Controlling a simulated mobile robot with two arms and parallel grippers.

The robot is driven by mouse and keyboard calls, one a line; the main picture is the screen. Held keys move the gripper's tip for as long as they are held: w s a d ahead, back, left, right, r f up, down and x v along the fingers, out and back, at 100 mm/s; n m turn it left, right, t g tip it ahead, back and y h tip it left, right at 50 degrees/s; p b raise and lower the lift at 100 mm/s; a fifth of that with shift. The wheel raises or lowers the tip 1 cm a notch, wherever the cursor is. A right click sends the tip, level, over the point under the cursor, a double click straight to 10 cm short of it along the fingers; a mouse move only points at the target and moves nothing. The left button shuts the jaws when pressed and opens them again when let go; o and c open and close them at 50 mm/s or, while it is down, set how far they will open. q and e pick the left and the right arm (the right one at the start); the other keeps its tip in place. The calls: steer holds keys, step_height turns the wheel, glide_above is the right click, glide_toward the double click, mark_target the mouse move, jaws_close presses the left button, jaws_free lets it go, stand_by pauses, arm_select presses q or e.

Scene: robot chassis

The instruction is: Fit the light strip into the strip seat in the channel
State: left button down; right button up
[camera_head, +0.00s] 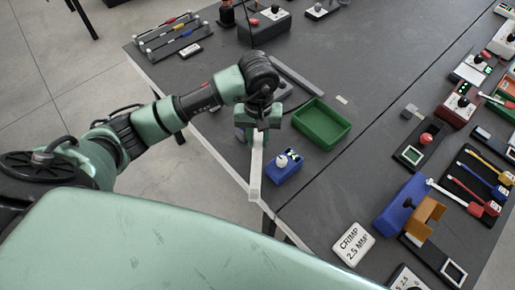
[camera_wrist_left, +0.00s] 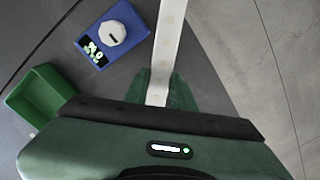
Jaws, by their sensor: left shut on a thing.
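The light strip (camera_head: 256,170) is a long, thin, pale bar. My left gripper (camera_head: 259,127) is shut on it near one end, by the table's left edge. The strip runs from the jaws toward the bottom of the head view. In the left wrist view the strip (camera_wrist_left: 168,40) passes up from between the green fingers (camera_wrist_left: 160,96). A long grey bar (camera_head: 300,76) lies on the table just behind the gripper. It may be the channel, but its seat cannot be made out and the arm hides part of it. My right gripper is not in view.
A green tray (camera_head: 322,125) and a blue box with a white knob (camera_head: 285,168) stand right of the strip. A white label block (camera_head: 353,243) lies nearer the front. Tools and devices crowd the right side. The table's middle behind the tray is mostly clear.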

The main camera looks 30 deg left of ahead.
mark_target(258, 153)
arm_select(q)
step_height(258, 153, down, 7)
steer(key=shift+f+p, duration=0.15)
steer(key=shift+p, duration=0.3)
steer(key=shift+w+f, duration=0.1)
steer(key=shift+f, duration=0.05)
steer(key=c, duration=1.2)
jaws_free()
steer(key=shift+o, duration=0.2)
